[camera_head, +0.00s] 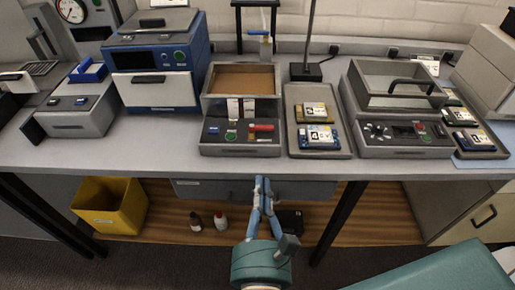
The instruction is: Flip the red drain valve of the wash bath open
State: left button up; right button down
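The wash bath (241,105) appears to be the grey open-topped box with a tan inside, standing at the middle of the bench. On its front panel a red lever (262,128), which looks like the drain valve, lies sideways. A green button and a small display sit to its left. My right gripper (263,180) has light blue fingers, and is in front of the bench edge, below the red lever and apart from it. Its fingertips are close together with nothing seen between them. My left gripper is not in view.
A blue-and-white machine (155,60) stands left. A yellow bin (112,205) and two small bottles (220,220) are on the lower shelf.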

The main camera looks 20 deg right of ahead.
jog(key=shift+d+r, duration=0.1)
jog(key=shift+d, duration=0.05)
jog(key=shift+w, duration=0.1)
jog(key=p, duration=0.3)
send_near(262, 130)
jog(key=x, duration=0.6)
jog(key=shift+d, duration=0.1)
jog(key=shift+w+d, duration=0.1)
jog(key=shift+w, duration=0.35)
